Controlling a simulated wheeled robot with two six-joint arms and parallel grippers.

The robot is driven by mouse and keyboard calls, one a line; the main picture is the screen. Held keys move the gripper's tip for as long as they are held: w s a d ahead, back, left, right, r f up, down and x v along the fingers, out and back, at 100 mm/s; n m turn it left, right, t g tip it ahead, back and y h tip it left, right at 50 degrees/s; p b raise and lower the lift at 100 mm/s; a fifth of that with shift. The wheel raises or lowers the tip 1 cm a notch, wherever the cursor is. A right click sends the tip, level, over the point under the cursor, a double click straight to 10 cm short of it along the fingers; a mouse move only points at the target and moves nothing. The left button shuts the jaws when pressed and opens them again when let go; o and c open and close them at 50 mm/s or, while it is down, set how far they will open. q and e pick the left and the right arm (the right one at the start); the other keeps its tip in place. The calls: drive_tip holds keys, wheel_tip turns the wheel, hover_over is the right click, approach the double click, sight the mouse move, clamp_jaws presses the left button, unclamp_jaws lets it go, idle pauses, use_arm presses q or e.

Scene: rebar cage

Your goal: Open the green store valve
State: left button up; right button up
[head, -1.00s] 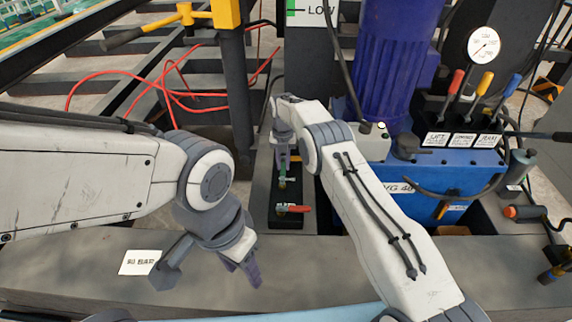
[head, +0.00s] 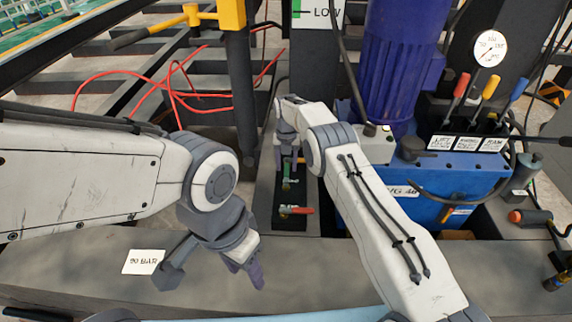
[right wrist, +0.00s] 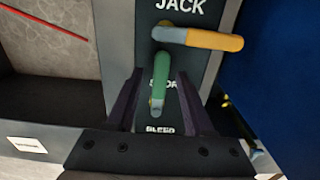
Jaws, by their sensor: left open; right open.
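The green store valve handle (right wrist: 162,80) lies lengthwise along the dark panel, over the partly covered "STOR" label. In the right wrist view it sits between the two open fingers of my right gripper (right wrist: 160,103), with a gap on each side. In the head view the green handle (head: 287,183) shows just below my right gripper (head: 287,162), which points down at the panel and hides its upper part. My left gripper (head: 213,275) is open and empty over the front ledge, left of the panel.
A yellow handle (right wrist: 205,39) sits crosswise under the "JACK" label. A red handle (head: 296,210) lies just in front of the green one. A blue pump unit (head: 440,185) stands close on the right. Red hoses (head: 150,82) lie behind on the left.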

sight(286, 169)
wheel_tip(286, 169, up, 10)
drive_tip(key=p, duration=0.3)
drive_tip(key=shift+r+p, duration=0.2)
drive_tip(key=shift+p, duration=0.2)
